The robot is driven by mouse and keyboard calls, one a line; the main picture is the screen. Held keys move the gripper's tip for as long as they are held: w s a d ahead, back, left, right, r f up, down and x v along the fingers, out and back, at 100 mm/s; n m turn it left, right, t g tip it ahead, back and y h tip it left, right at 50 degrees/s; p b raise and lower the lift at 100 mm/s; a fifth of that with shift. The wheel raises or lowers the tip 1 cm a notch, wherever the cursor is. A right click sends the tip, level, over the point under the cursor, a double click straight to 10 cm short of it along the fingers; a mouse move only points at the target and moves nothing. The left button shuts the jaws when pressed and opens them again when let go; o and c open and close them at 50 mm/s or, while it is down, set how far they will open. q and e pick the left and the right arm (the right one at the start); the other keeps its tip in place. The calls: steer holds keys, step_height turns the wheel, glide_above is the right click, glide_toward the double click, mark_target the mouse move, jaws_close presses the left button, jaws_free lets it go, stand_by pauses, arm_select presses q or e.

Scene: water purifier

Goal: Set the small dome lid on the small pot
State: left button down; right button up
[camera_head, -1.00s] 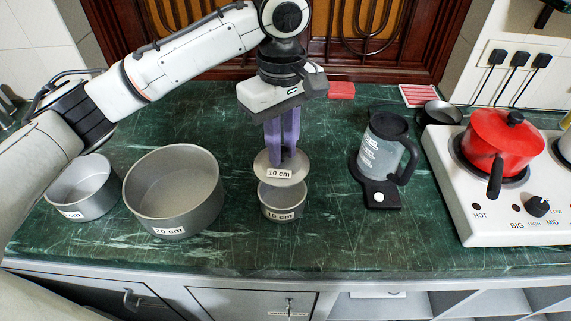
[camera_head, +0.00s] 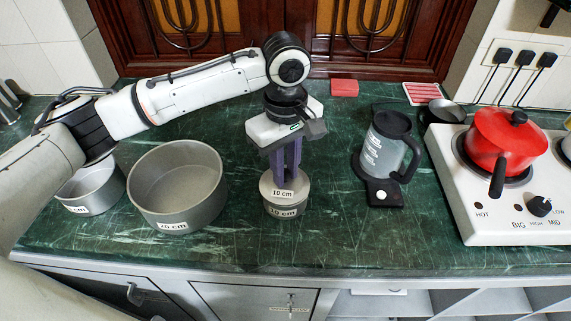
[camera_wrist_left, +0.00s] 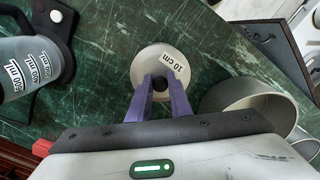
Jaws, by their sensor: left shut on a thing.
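The small dome lid (camera_head: 270,189), grey with a "10 cm" label, sits over the mouth of the small pot (camera_head: 283,212), which also bears a "10 cm" label. In the left wrist view the lid (camera_wrist_left: 174,62) shows as a round disc with a dark knob, and it hides the pot below. My left gripper (camera_head: 285,176) points straight down with its purple fingers shut on the lid's knob; the fingers also show in the left wrist view (camera_wrist_left: 160,86). Whether the lid rests fully on the rim cannot be told. My right gripper is not in view.
A large 20 cm pot (camera_head: 140,208) and another grey pot (camera_head: 88,192) stand to the left. A pitcher (camera_head: 383,150) on a black base stands to the right. Further right is a white stove (camera_head: 480,222) with a red pot (camera_head: 505,140). The front counter is clear.

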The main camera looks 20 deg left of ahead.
mark_target(286, 172)
arm_select(q)
steer(key=shift+f, duration=0.2)
steer(key=c, duration=1.6)
jaws_free()
steer(key=shift+r, duration=6.55)
steer(key=shift+f, duration=0.1)
